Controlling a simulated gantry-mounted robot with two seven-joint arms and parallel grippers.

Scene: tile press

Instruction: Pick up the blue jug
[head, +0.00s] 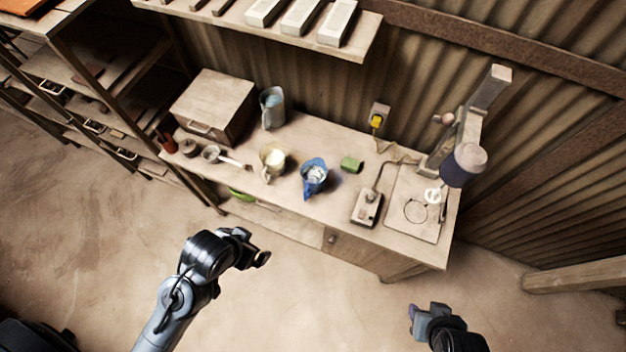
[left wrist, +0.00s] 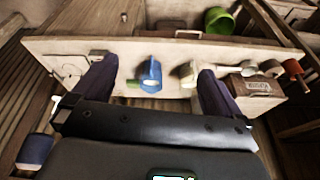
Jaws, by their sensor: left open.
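The blue jug (head: 314,177) stands upright on the workbench, near its front edge, with pale contents showing in its open top. In the left wrist view the blue jug (left wrist: 151,76) appears between my two spread dark fingers, some distance beyond them. My left gripper (head: 257,249) is open and empty, in front of the bench and down-left of the jug in the head view. My right gripper (head: 424,314) is in front of the bench at lower right; whether its jaws are open cannot be made out.
On the bench (head: 285,205), a cream jug (head: 273,161) stands left of the blue jug, a grey jug (head: 272,108) behind, a green block (head: 351,164) to the right. A control box (head: 367,207) and press (head: 470,120) are further right. A shelf (head: 365,40) overhangs behind.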

